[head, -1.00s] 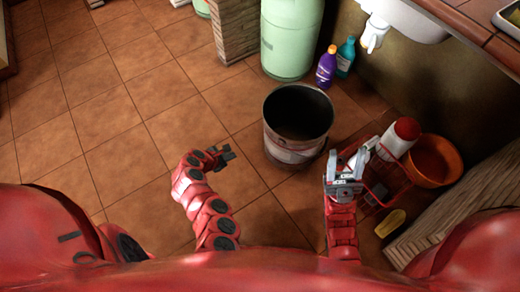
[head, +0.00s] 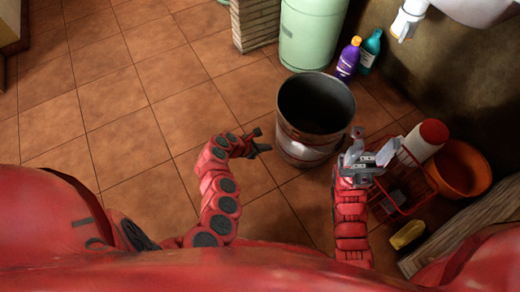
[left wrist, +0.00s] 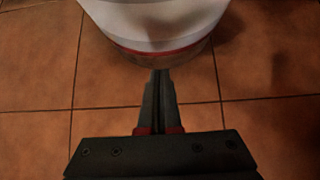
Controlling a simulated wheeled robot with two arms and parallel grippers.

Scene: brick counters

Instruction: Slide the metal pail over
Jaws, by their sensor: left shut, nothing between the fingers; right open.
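The metal pail (head: 302,153) stands upright on the tiled floor, dark inside with a pale label around its side. Its lower side and base rim fill the top of the left wrist view (left wrist: 155,25). My left gripper (head: 265,143) is at the pail's left side, low down. In the left wrist view its fingers (left wrist: 160,75) are shut together and empty, their tips at the pail's base; I cannot tell whether they touch it. My right gripper (head: 368,148) is open and empty, to the right of the pail and above a red basket.
The red wire basket (head: 425,188), a white bottle with a red cap (head: 424,142) and an orange bowl (head: 470,172) are at the right. Purple (head: 348,60) and teal (head: 370,50) bottles and a green cylinder (head: 312,35) stand behind the pail. Floor at the left is clear.

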